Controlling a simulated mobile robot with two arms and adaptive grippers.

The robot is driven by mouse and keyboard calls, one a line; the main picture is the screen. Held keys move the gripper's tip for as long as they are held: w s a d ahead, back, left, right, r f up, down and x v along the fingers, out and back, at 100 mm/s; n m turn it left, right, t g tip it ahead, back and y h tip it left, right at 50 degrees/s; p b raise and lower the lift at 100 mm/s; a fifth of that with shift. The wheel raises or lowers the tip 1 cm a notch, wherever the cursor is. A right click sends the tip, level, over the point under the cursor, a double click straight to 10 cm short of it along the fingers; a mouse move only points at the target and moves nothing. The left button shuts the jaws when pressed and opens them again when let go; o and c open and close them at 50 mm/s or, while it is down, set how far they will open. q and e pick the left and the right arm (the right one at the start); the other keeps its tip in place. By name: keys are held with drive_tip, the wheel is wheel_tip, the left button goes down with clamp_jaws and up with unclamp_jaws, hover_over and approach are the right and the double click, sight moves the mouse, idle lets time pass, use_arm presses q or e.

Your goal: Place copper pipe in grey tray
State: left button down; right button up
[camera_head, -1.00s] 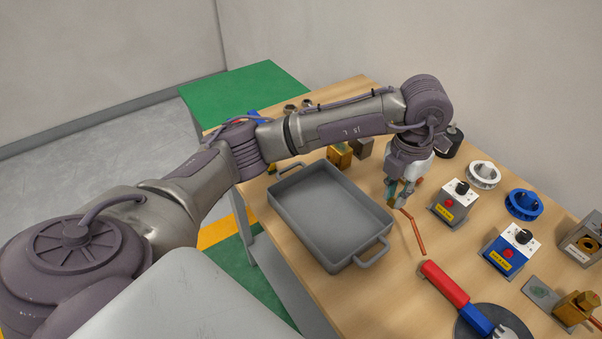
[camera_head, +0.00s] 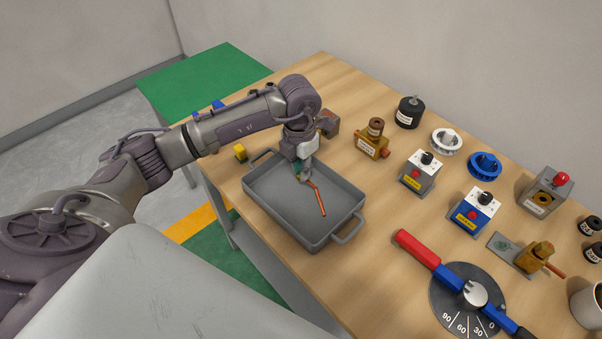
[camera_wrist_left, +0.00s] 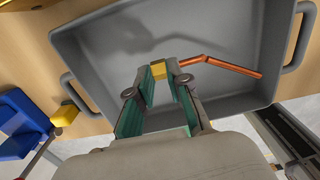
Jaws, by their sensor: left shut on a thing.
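The copper pipe (camera_head: 318,196) is a thin bent orange rod. My left gripper (camera_head: 302,177) is shut on one end of it, and the rest of the pipe sticks out toward the tray's front right. The grey tray (camera_head: 262,205) is a rectangular pan with two handles on the wooden table. The gripper and the pipe are over the inside of the tray. In the left wrist view the pipe (camera_wrist_left: 232,67) runs right from the fingertips (camera_wrist_left: 160,82) across the tray floor (camera_wrist_left: 110,50). I cannot tell whether the pipe touches the floor. My right gripper is not in view.
A red and blue bender (camera_head: 418,249) on a round dial lies right of the tray. Switch boxes (camera_head: 419,172), a brass block (camera_head: 371,145) and spools (camera_head: 445,140) stand farther right and back. A yellow block (camera_head: 240,152) is beside the tray's far left corner.

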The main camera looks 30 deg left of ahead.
use_arm(q)
wheel_tip(320, 180, down, 3)
drive_tip(key=shift+f+p, duration=0.2)
drive_tip(key=shift+p, duration=0.5)
drive_tip(key=shift+f, duration=0.2)
use_arm(e)
drive_tip(key=shift+a+r, duration=0.55)
drive_tip(key=shift+r, duration=0.2)
drive_tip(key=shift+f, duration=0.1)
use_arm(q)
drive_tip(key=c, duration=1.6)
unclamp_jaws()
drive_tip(key=shift+f, duration=0.15)
drive_tip(key=o, duration=0.5)
use_arm(e)
drive_tip(key=shift+d, duration=0.35)
